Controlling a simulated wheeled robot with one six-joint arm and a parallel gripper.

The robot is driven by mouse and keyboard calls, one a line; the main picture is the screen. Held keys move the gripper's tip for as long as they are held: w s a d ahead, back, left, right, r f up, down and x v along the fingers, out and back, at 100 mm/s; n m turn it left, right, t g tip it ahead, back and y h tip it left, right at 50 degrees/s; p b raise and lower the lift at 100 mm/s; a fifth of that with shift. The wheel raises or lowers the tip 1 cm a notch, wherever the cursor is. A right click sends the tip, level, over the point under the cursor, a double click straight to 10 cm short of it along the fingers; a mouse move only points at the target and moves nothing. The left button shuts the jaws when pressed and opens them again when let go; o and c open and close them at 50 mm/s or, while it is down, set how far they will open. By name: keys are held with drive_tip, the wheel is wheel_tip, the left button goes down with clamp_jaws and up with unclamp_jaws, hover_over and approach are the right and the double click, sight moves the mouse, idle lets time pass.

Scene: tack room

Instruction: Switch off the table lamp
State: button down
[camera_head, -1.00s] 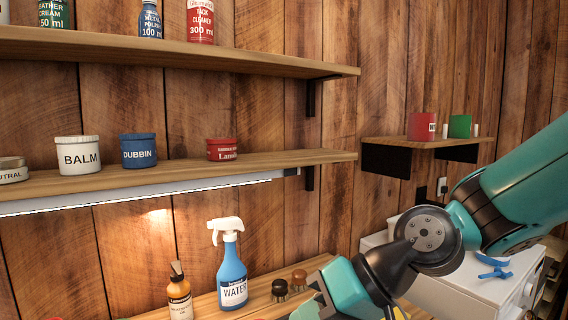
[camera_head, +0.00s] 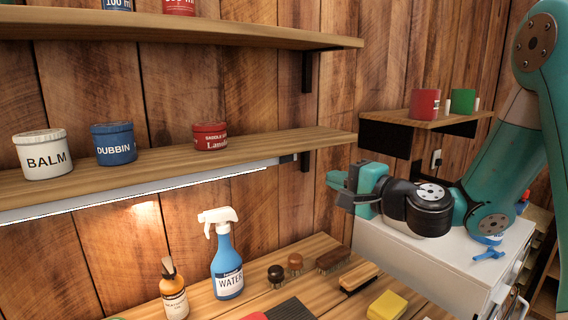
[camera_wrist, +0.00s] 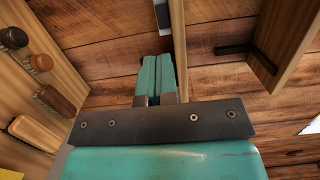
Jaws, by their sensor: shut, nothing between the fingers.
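No standing table lamp shows. A lit white light strip (camera_head: 150,191) runs under the front of the lower shelf, with a small dark block (camera_head: 287,158) at its right end. In the wrist view the strip's pale end (camera_wrist: 161,17) shows at the top, beyond my fingertips. My gripper (camera_head: 331,180) is shut and empty, pointing left, right of the strip's end and slightly lower. In the wrist view its teal fingers (camera_wrist: 158,60) are together, apart from the strip. Whether the dark block is a switch cannot be told.
The lower shelf (camera_head: 250,154) holds several tins. Below, the wooden bench (camera_head: 250,301) bears a blue spray bottle (camera_head: 227,265), a brown bottle (camera_head: 174,292) and several brushes (camera_head: 333,259). A small shelf (camera_head: 405,118) with red and green items is behind my arm. A white cabinet (camera_head: 450,262) stands at right.

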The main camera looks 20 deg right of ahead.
sight(282, 160)
drive_tip(key=p+x, duration=0.3)
drive_tip(key=x, duration=0.1)
drive_tip(key=p+x, duration=0.2)
drive_tip(key=x, duration=0.2)
drive_tip(key=p+x, duration=0.3)
drive_tip(key=x, duration=0.1)
drive_tip(key=shift+w+a+r+p, duration=0.25)
drive_tip(key=shift+p, duration=0.05)
drive_tip(key=shift+w+a+f, duration=0.2)
drive_tip(key=shift+w+f, duration=0.05)
drive_tip(key=shift+w, duration=0.3)
drive_tip(key=shift+p, duration=0.3)
